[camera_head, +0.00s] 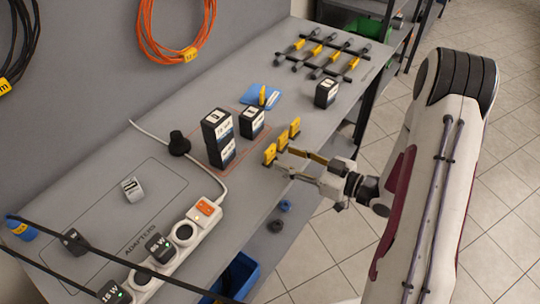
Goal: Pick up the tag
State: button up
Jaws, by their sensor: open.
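Three yellow tags stand upright in a slanting row on the grey bench: a near tag (270,154), a middle tag (283,141) and a far tag (295,128). Another upright yellow piece (263,96) stands at a blue pad (258,100) farther back. My gripper (282,160) reaches in from the right, low over the bench edge, with its fingers spread and pointing left at the row. Its fingertips are close to the near and middle tags. I cannot tell whether they touch. Nothing shows held between the fingers.
Black-and-white battery-like blocks (217,138) stand left of the tags, one pair stacked. A white power strip (185,235) with plugged-in adapters lies at front left. A rack of yellow-marked tools (322,55) is at the back. Bare bench (300,95) lies behind the tags.

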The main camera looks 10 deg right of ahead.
aim_at(272, 154)
dwell(0.4)
jog(key=shift+f+x, duration=0.2)
jog(key=shift+x, duration=0.7)
jog(key=shift+f+x, duration=0.2)
jog(key=shift+x, duration=0.7)
jog(key=shift+w+a+f, duration=0.1)
jog(key=shift+w+a, duration=0.35)
jog(key=shift+a, duration=0.15)
jog(key=c, duration=0.7)
